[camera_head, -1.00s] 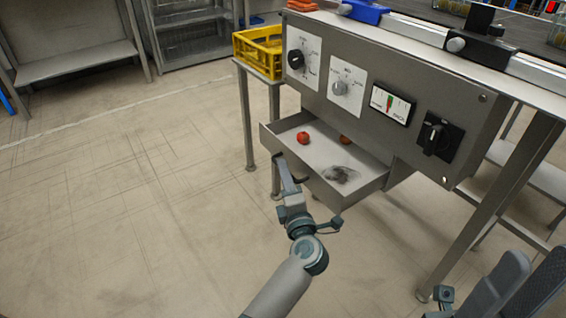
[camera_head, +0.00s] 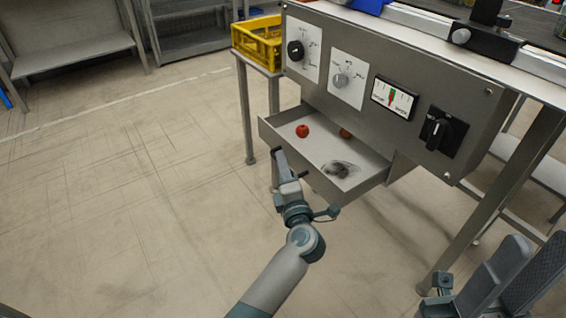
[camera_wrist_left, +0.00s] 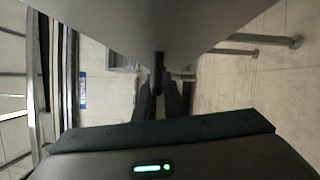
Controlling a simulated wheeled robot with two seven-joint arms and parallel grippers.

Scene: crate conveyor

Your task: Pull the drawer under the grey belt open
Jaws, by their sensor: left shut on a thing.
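The drawer (camera_head: 362,187) under the grey belt stands pulled out from the control cabinet, its inside showing. A red round thing (camera_head: 302,131), an orange-brown one (camera_head: 345,133) and a dark, blurred bundle (camera_head: 340,169) lie in it. My left gripper (camera_head: 281,160) is at the drawer's front, shut on its handle. In the left wrist view the dark handle (camera_wrist_left: 158,72) shows between the finger ends, below the grey drawer front (camera_wrist_left: 150,25). My right gripper (camera_head: 513,280) is at the lower right, fingers apart and empty, away from the drawer.
The cabinet front (camera_head: 420,95) carries dials, a gauge and a black rotary switch (camera_head: 440,131) above the drawer. A yellow crate (camera_head: 257,43) stands on a small stand behind left. A table leg (camera_head: 490,205) slants down at right. The floor left is clear.

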